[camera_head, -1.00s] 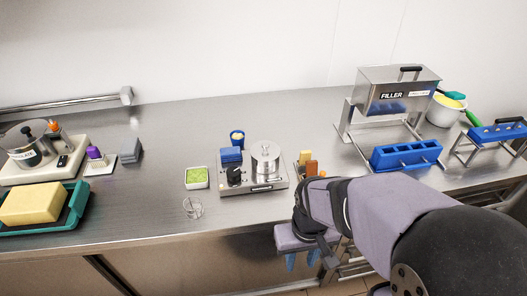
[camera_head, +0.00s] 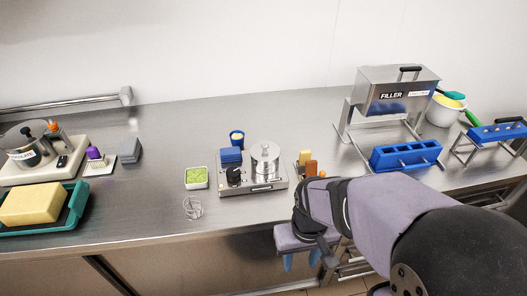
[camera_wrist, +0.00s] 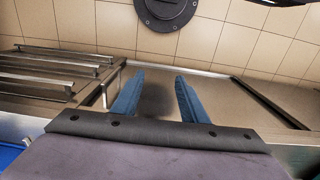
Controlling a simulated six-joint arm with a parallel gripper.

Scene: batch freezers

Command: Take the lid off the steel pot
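My gripper (camera_head: 301,261) hangs in front of the counter's front edge, below and to the right of the pot, pointing down. In the wrist view its two blue fingers (camera_wrist: 157,97) are apart with nothing between them. The pot and lid do not show in the wrist view.
A wire whisk (camera_head: 192,208) lies near the front edge. Small orange and yellow blocks (camera_head: 311,167) stand right of the pot. The filler (camera_head: 397,92) stands at right.

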